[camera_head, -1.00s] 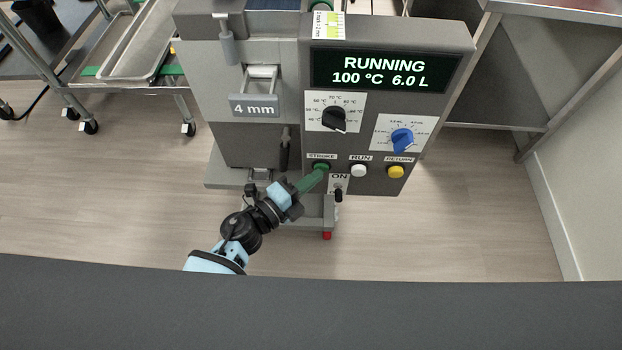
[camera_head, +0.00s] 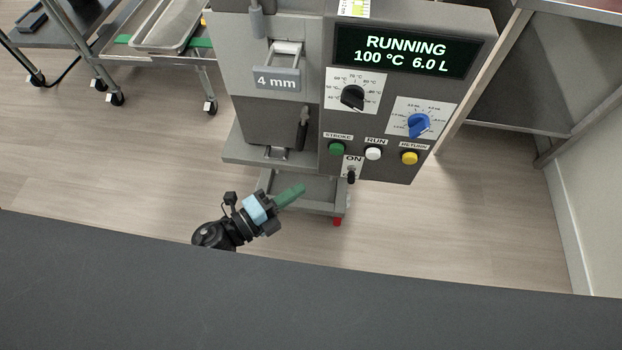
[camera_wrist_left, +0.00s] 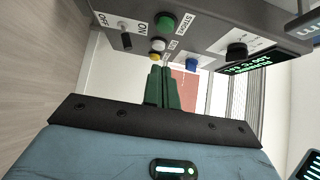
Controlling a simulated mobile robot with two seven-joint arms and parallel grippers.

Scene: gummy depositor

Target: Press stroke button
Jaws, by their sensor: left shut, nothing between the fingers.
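The green stroke button (camera_head: 337,149) sits on the machine's grey control panel, under a STROKE label. It also shows in the left wrist view (camera_wrist_left: 166,22), above the fingertips. My left gripper (camera_head: 303,188) has green fingers pressed together and empty. It is below and left of the button, clear of the panel. In the left wrist view its fingers (camera_wrist_left: 162,70) point toward the panel. The display (camera_head: 405,51) reads RUNNING, 100 °C, 6.0 L. My right gripper is not in view.
The white RUN button (camera_head: 373,153) and yellow RETURN button (camera_head: 409,158) are right of the stroke button. An ON switch (camera_head: 351,175) is below it. A black dial (camera_head: 352,97) and a blue dial (camera_head: 418,124) are above. A wheeled cart with a tray (camera_head: 165,27) stands at left.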

